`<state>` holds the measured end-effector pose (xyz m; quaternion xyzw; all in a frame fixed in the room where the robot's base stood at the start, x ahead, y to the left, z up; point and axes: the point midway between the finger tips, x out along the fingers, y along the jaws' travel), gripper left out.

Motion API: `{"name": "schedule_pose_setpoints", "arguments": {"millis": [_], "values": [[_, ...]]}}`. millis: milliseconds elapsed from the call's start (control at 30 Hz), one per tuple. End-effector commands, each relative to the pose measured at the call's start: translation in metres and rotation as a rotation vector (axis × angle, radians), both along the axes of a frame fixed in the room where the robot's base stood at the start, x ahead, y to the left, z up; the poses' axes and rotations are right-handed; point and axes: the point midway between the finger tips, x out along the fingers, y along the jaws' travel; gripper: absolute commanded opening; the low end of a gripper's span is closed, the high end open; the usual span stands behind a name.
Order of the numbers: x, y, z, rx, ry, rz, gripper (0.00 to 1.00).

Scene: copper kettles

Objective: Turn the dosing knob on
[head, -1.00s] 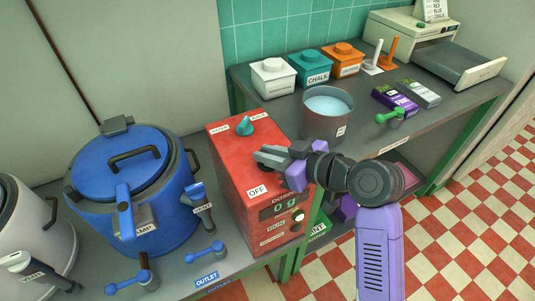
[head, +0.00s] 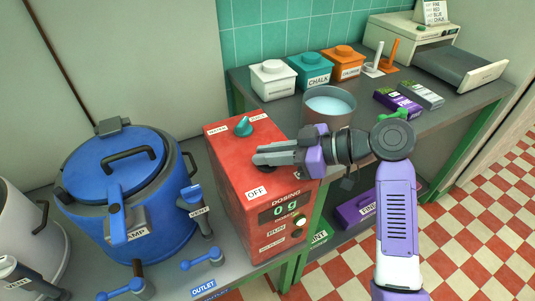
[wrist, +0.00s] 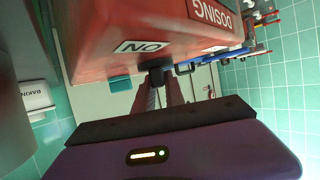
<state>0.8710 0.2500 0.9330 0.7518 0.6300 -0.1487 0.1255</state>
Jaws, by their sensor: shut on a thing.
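The red dosing box (head: 236,178) stands on the counter, with an OFF label (head: 257,194) and a display reading 0 g on its front. An ON label (wrist: 142,47) shows beside the knob there. In the head view my gripper hides the knob, so its exact turn cannot be told.
A teal knob (head: 243,126) is on the box's top. A blue lidded kettle (head: 115,200) stands close at left, with levers in front. A pot of pale blue liquid (head: 330,105) is behind my wrist. Free floor (head: 465,215) lies at right.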

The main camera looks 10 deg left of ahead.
Motion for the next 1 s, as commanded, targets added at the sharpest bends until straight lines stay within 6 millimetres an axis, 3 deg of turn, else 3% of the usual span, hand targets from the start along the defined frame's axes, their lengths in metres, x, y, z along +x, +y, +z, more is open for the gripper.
{"name": "schedule_pose_setpoints", "arguments": {"millis": [200,233,333,700,1000], "values": [[0.000,0.000,-0.003,-0.004,0.004,0.001,0.00],[0.000,0.000,-0.003,-0.004,0.004,0.001,0.18],[-0.001,0.000,-0.002,-0.003,0.004,0.001,0.36],[0.000,-0.003,0.001,-0.001,0.001,-0.001,0.36],[-0.007,-0.044,0.017,-0.002,0.001,-0.004,0.36]]}}
